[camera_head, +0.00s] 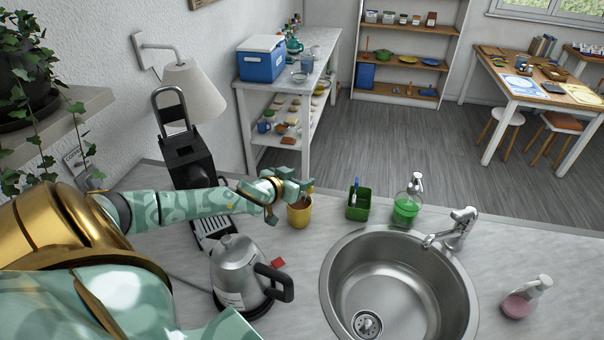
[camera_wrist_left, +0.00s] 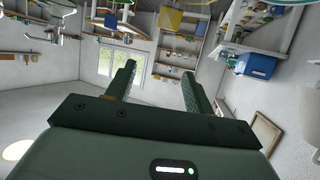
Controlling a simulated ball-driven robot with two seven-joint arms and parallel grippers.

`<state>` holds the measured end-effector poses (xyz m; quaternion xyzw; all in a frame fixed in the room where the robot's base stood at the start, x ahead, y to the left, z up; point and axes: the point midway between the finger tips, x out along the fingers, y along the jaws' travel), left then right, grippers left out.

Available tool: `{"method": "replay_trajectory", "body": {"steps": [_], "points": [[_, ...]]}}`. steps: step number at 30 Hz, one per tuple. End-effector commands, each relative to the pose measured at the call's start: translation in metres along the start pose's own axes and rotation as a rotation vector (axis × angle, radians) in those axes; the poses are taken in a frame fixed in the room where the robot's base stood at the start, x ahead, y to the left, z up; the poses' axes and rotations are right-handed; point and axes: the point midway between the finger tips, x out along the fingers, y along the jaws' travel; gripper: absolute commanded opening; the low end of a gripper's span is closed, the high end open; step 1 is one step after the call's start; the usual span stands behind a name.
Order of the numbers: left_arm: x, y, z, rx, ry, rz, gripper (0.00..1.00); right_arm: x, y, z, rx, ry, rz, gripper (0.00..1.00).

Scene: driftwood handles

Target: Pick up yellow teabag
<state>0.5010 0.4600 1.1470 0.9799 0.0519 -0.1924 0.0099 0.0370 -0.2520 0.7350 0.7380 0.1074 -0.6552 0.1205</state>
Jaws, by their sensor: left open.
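I cannot make out a yellow teabag for certain. A yellow mug (camera_head: 299,214) stands on the grey counter, left of the sink, with something brownish in its mouth. My left gripper (camera_head: 298,187) is just above and behind the mug's rim in the head view, and partly covers what lies behind it. In the left wrist view its two fingers (camera_wrist_left: 158,88) are apart, with nothing seen between them. A yellow patch (camera_wrist_left: 170,18) shows at the top of that view, but I cannot tell what it is. My right gripper is not in view.
A steel kettle (camera_head: 238,272) stands in front of my left forearm, with a small red piece (camera_head: 278,262) beside it. A green caddy (camera_head: 359,203), a green soap bottle (camera_head: 407,205) and the sink (camera_head: 340,252) are to the right. The counter between kettle and sink is mostly clear.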

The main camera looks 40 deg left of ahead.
Motion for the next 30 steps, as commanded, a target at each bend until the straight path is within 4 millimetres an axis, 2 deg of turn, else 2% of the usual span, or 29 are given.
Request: {"method": "replay_trajectory", "body": {"steps": [1,3,9,17,25,30], "points": [[0.005,0.0,0.014,0.0,-0.002,0.0,0.53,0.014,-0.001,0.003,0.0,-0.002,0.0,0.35],[0.01,0.0,0.024,0.0,-0.003,0.0,0.53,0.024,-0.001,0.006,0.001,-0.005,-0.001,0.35],[0.018,0.0,0.045,0.0,-0.005,0.0,0.53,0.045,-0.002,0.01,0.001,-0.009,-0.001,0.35],[0.04,0.0,0.044,-0.001,-0.003,-0.001,0.53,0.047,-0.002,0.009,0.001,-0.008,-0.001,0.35],[0.081,0.0,0.045,-0.001,-0.004,-0.002,0.53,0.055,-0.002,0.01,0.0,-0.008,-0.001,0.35],[0.093,0.0,0.045,0.0,-0.005,-0.001,0.53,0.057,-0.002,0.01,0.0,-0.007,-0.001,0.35]]}}
